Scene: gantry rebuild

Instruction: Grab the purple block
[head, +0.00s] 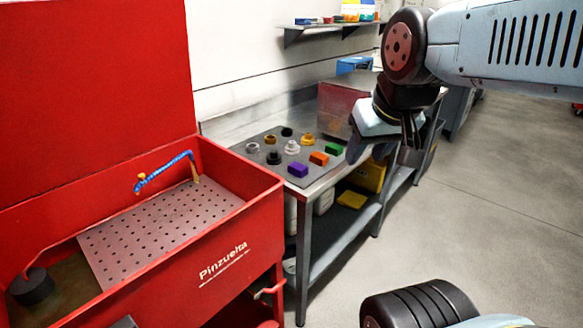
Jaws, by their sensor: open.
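The purple block (298,170) sits on the dark mat (270,164) at the near corner of the metal bench, close to its front edge. My gripper (366,150) hangs in the air to the right of the bench's block rows, apart from the purple block. Its jaws are open, and nothing shows between them. An orange block (319,158) and a green block (333,148) sit in a row to the right of the purple block, between it and my gripper in the picture.
Black, white and yellow round parts (292,147) stand behind the blocks. A red parts washer (235,220) with raised lid stands left of the bench (325,180). A reddish metal box (340,108) sits further back on the bench. Open floor (480,190) lies to the right.

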